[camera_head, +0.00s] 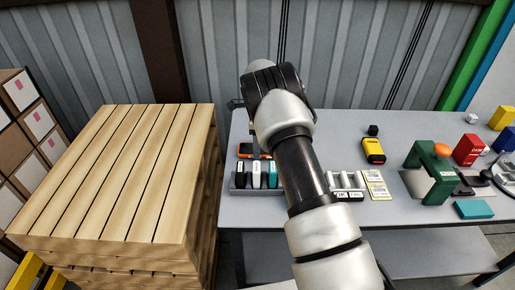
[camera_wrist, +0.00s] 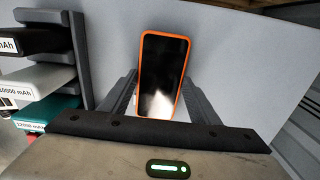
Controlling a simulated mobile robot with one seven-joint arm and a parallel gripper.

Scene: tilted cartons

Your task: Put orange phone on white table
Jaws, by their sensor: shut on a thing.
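The orange phone (camera_wrist: 163,72) has a dark, shiny screen and an orange rim. In the wrist view it lies between the two fingers of my gripper (camera_wrist: 161,88), which is shut on it. In the head view the phone (camera_head: 246,149) shows partly, at the left of the table behind the rack of power banks, with my arm covering part of the area. I cannot tell whether it touches the surface below. A long pale grey table (camera_head: 330,208) spans the right side; no other table is clearly identifiable as white.
A rack of power banks (camera_head: 240,190) stands close to the phone and shows at left in the wrist view. A wooden pallet stack (camera_head: 120,180) stands left. A yellow device (camera_head: 373,150) and a green machine (camera_head: 432,172) are to the right.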

